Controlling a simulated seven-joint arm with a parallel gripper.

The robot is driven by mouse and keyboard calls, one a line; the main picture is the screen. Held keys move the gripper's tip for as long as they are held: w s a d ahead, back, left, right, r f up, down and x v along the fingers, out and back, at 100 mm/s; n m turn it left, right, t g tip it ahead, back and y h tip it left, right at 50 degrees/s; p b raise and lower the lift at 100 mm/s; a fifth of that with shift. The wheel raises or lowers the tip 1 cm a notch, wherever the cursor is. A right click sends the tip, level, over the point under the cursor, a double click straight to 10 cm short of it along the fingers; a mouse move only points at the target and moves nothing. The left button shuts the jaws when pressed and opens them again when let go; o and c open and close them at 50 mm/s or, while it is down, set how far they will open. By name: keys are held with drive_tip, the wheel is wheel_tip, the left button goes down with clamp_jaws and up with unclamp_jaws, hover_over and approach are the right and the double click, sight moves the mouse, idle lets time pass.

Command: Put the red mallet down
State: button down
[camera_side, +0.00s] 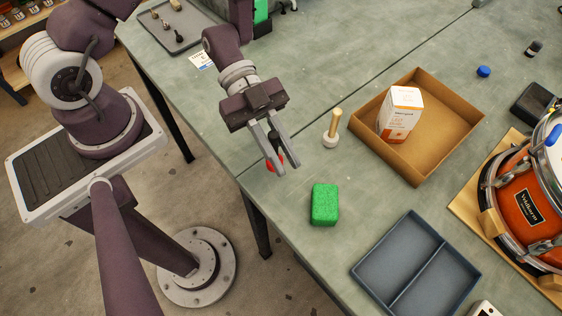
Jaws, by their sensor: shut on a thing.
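The red mallet (271,165) is at my gripper (288,168), near the table's left edge. My gripper points down and is shut on it. A dark part, seemingly its handle, shows between the fingers, and a bit of the red head shows beside the fingertips. The fingers hide much of the mallet. I cannot tell whether its head touches the table (290,215).
A white-headed mallet (331,138) stands handle-up to the right. A green block (325,204) lies in front. A cardboard tray (448,152) holds a white-orange box (400,114). A grey two-part tray (375,262) and an orange drum (520,207) are at right.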

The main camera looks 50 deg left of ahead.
drive_tip(key=shift+f, duration=1.45)
drive_tip(key=shift+f, duration=0.15)
drive_tip(key=c, duration=1.4)
unclamp_jaws()
drive_tip(key=shift+o, duration=0.2)
